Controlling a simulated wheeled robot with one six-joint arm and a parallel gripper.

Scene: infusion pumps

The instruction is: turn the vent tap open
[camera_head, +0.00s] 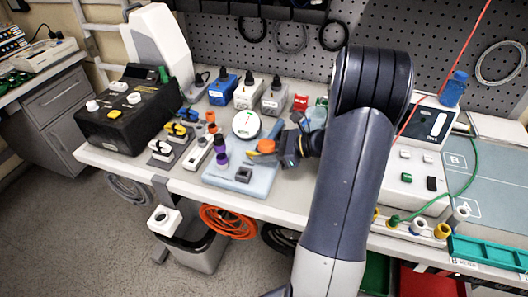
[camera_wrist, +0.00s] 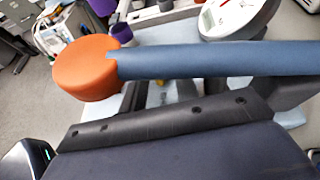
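An orange round knob (camera_head: 265,146) stands over the light blue base (camera_head: 226,178) on the bench, and I cannot tell for sure that it is the vent tap. In the wrist view the orange knob (camera_wrist: 87,68) is at the upper left, at the end of a blue bar (camera_wrist: 200,61) that runs across the picture. My gripper (camera_head: 288,150) is low over the base, right beside the knob in the head view. Its fingertips are not clear in either view. I cannot tell whether it touches or holds the knob or bar.
A round white gauge (camera_head: 246,124) stands just behind the knob, and purple knobs (camera_head: 221,150) stand to its left. A black box (camera_head: 130,108) is further left. A white console (camera_head: 413,160) is right of my arm. The bench's front edge is close.

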